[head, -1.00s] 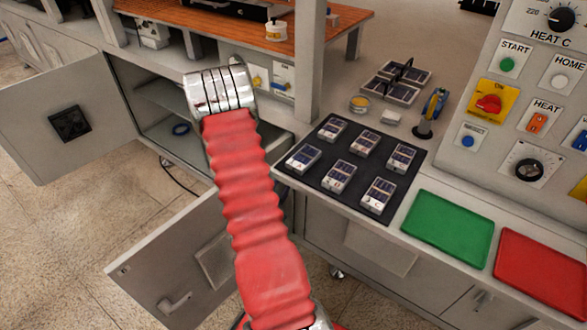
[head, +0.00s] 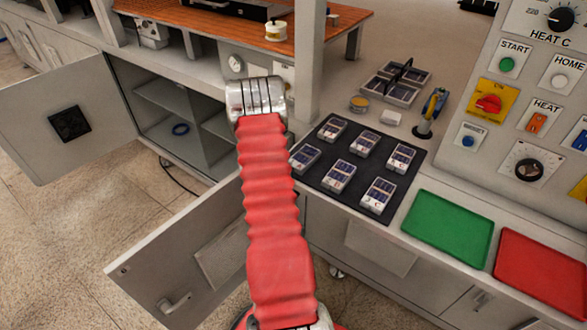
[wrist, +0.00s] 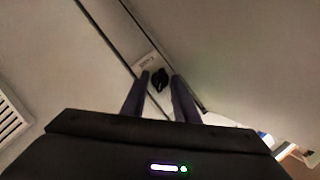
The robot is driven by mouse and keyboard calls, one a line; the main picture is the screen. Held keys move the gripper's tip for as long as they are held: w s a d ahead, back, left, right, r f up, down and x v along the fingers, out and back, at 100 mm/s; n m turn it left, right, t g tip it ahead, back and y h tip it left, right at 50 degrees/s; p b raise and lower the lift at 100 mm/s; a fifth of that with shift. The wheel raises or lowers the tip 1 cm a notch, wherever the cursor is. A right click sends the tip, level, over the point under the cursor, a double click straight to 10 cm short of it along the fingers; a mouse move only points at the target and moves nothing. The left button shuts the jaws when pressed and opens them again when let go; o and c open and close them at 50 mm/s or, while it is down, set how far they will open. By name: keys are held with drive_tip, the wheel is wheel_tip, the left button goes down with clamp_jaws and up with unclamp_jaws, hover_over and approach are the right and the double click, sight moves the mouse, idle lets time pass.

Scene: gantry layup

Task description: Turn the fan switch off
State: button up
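In the wrist view a small black knob (wrist: 159,79) sits on a white plate with a label too small to read; I take it for the fan switch. The plate lies against a grey surface beside dark seams. My gripper (wrist: 160,78) is open, its two dark fingers apart, with the knob showing between their tips. I cannot tell whether the fingers touch it. In the head view the silver end of my arm hides the gripper; a small white switch plate (head: 285,72) shows partly behind it on the bench front.
A round white dial (head: 235,65) is left of the plate. Cabinet doors stand open, one with a black square fitting (head: 69,123). A grey post (head: 309,60) rises right of the arm. A black mat (head: 330,190) with several small devices, a green tray (head: 447,229) and a red tray (head: 540,270) lie right.

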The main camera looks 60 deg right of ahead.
drive_tip(key=shift+c, duration=0.6)
clamp_jaws()
drive_tip(key=shift+n+g+y, duration=0.3)
drive_tip(key=shift+n+g, duration=0.4)
drive_tip(key=shift+n, duration=0.4)
drive_tip(key=shift+o, duration=0.6)
unclamp_jaws()
drive_tip(key=shift+w, duration=0.1)
